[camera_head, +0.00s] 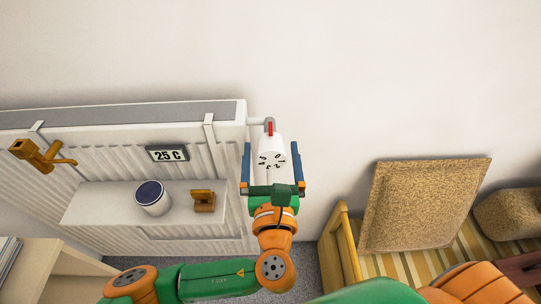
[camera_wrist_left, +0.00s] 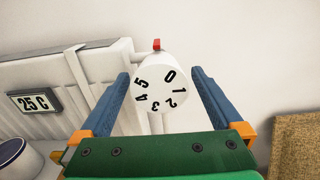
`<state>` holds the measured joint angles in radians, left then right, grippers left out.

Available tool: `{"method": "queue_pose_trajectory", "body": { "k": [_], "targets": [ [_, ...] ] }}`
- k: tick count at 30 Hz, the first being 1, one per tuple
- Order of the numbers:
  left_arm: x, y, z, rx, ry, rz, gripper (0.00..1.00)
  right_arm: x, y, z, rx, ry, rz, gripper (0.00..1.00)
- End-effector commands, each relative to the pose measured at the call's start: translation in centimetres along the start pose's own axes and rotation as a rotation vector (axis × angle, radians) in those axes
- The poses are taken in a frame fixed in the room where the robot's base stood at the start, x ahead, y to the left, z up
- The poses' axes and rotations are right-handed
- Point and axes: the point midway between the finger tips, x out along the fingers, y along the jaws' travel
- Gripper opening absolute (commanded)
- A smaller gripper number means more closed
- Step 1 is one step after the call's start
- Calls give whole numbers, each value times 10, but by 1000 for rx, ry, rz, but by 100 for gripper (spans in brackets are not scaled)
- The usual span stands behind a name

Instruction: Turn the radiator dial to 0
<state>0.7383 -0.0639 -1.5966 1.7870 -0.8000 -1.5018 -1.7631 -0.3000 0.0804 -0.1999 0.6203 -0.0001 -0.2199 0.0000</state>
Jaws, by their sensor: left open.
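The white radiator dial (camera_head: 270,152) sits at the right end of the radiator, with black numbers on its face. It shows large in the left wrist view (camera_wrist_left: 161,88). A red marker (camera_wrist_left: 157,44) stands above the dial; the 0 is a little right of it and the 5 is to the left, lower. My left gripper (camera_head: 271,155) is open around the dial, one blue finger on each side. In the left wrist view, gaps show between the fingers (camera_wrist_left: 158,76) and the dial. My right gripper is not in view.
The white radiator (camera_head: 100,150) carries a 25 C display (camera_head: 167,154). A shelf before it holds a white cup-like container (camera_head: 152,198) and a small wooden piece (camera_head: 203,201). A cork-like panel (camera_head: 420,205) leans at right above a striped bench. The wall above is bare.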

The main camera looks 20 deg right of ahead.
Motion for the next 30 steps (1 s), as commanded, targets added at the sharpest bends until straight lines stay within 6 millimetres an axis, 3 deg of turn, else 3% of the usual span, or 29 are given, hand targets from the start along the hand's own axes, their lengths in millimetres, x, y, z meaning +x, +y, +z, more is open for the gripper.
{"method": "queue_pose_trajectory", "body": {
  "k": [2,3,12,20,30],
  "targets": [
    [0,0,1,-1,0,0,100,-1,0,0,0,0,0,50],
    [0,0,1,-1,0,0,95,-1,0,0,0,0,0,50],
    [0,0,1,-1,-1,0,17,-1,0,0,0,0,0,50],
    [-1,0,0,-43,0,0,16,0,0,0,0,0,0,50],
    [-1,-1,0,-272,2,1,16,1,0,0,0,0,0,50]
  ]
}}
